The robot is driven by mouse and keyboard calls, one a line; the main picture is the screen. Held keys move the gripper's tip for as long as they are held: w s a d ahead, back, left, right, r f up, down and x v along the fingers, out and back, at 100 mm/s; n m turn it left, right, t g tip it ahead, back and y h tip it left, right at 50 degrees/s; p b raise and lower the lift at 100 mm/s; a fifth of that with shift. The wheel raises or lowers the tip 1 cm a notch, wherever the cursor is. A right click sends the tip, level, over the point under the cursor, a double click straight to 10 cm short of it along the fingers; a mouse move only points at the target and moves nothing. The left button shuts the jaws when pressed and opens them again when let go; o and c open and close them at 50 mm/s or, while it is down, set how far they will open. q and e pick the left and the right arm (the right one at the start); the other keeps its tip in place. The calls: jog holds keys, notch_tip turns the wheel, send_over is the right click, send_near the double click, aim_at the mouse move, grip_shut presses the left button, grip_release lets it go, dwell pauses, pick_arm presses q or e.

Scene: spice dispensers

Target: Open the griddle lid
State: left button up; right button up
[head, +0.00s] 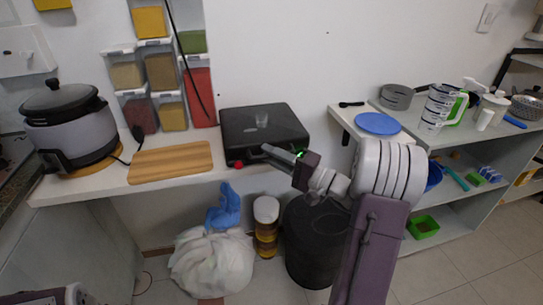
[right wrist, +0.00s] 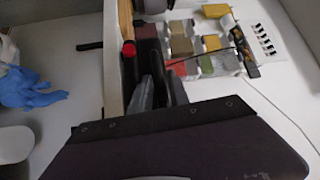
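The black griddle (head: 262,118) sits on the white counter against the wall, and its flat lid looks down. A red knob (head: 238,164) is at its front left; the knob also shows in the right wrist view (right wrist: 129,48). My right gripper (head: 265,149) reaches from the right to the griddle's front edge, its tips at or very near the lid's front. In the right wrist view its fingers (right wrist: 152,82) point toward the dark griddle side. I cannot tell whether they touch the handle or how far apart they are. My left gripper is not in view.
A wooden board (head: 170,162) and a rice cooker (head: 70,125) stand left of the griddle. Spice dispensers (head: 160,72) hang on the wall behind. A blue plate (head: 377,123) lies on the right shelf. A black bin (head: 312,240) and a white bag (head: 212,262) stand below.

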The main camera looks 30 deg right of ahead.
grip_shut()
dwell(1.4)
